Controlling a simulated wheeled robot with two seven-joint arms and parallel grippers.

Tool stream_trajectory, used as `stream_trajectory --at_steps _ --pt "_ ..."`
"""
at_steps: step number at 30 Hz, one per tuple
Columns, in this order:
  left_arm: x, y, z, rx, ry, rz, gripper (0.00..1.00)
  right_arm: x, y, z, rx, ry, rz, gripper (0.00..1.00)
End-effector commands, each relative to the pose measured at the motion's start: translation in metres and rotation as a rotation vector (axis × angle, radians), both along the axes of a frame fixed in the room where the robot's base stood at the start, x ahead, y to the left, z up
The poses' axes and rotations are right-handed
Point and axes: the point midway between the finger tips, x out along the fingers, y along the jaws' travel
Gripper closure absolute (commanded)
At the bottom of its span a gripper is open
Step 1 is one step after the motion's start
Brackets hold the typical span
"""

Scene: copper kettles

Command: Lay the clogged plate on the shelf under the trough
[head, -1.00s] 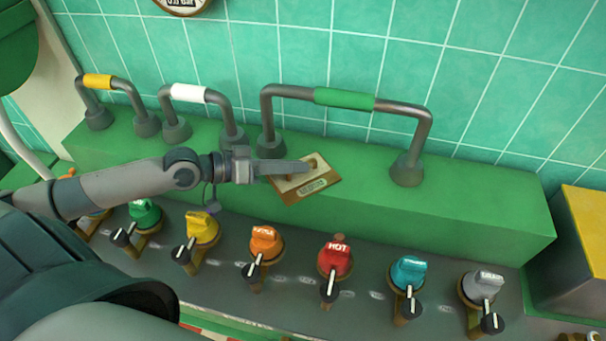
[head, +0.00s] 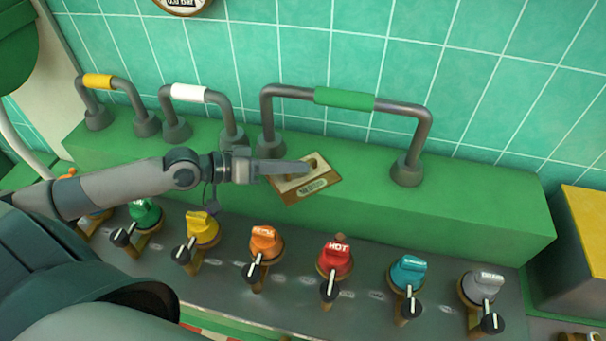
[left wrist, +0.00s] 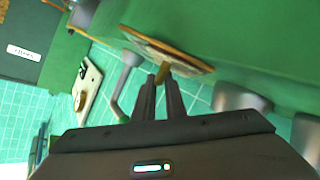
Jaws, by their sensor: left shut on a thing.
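A small tan plate with a pale face and a label too small to read (head: 318,189) is at the tip of my left gripper (head: 306,169), in front of the green ledge in the head view. In the left wrist view the plate (left wrist: 190,60) is seen nearly edge-on, with a brass-coloured knob between the fingertips of my left gripper (left wrist: 163,76). The gripper is shut on this knob. Whether the plate touches the ledge is unclear. The trough and the shelf under it cannot be made out with certainty. My right gripper is out of view.
The green ledge (head: 470,205) carries grey pipe handles with yellow (head: 97,81), white (head: 188,93) and green (head: 344,98) sleeves. Several coloured knobs, such as the red one (head: 335,258), line the grey panel below. Another pale plate (left wrist: 90,87) shows in the left wrist view.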

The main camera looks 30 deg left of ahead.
Motion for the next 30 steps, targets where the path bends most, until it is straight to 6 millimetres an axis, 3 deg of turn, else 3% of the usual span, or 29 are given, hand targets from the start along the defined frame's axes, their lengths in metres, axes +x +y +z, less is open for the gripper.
stream_trajectory --at_steps 22,30 --pt "0.001 0.000 0.004 -0.002 -0.003 0.000 1.00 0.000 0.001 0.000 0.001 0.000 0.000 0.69" --pt "0.001 -0.001 0.021 -0.001 -0.006 -0.001 1.00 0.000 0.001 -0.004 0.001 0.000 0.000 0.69"
